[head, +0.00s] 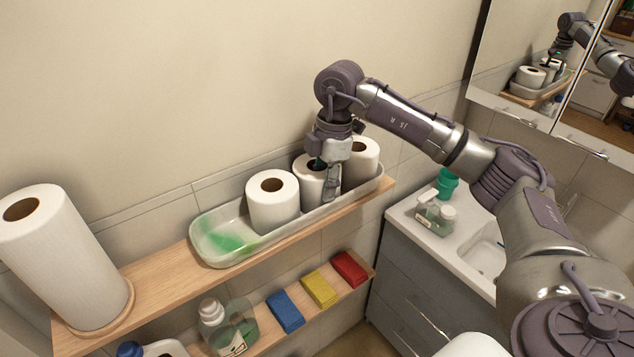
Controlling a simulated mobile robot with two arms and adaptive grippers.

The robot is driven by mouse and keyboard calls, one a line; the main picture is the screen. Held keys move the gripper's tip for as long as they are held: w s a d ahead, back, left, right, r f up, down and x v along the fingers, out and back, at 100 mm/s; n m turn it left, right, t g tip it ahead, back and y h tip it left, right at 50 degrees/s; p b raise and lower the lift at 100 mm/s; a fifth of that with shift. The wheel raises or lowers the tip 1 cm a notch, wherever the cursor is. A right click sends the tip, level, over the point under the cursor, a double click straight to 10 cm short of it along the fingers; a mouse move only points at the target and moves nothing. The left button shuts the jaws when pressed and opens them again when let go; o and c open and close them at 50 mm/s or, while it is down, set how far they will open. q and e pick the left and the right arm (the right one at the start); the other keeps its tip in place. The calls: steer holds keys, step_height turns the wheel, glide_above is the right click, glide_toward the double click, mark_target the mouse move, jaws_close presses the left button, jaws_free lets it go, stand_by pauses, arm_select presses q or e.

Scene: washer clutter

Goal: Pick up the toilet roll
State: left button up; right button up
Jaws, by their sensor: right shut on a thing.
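Three white toilet rolls stand in a pale translucent tray (226,256) on the upper wooden shelf. The left toilet roll (272,205) is clear of my gripper. My right gripper (328,185) points down at the middle toilet roll (308,185) and is shut on it, with one finger on its outer front side and the other partly hidden at its core. The middle roll is still down in the tray between the other two. The right toilet roll (361,160) stands just behind the gripper, partly hidden by it. My left gripper is not in view.
A large paper towel roll (58,255) stands at the shelf's left end. The lower shelf holds a soap bottle (228,325) and blue, yellow and red sponges (319,289). A sink counter (455,245) and mirror are at right.

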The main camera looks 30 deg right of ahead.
jaws_close()
steer(key=shift+r, duration=0.1)
steer(key=shift+w+r+b, duration=0.1)
steer(key=shift+r+b, duration=0.2)
steer(key=shift+r, duration=0.2)
step_height(320, 180, up, 6)
steer(key=shift+f+b, duration=0.2)
steer(key=shift+b, duration=0.8)
steer(key=s+d+b, duration=0.1)
steer(key=s+b, duration=0.4)
steer(key=s, duration=1.3)
steer(key=shift+d, duration=0.2)
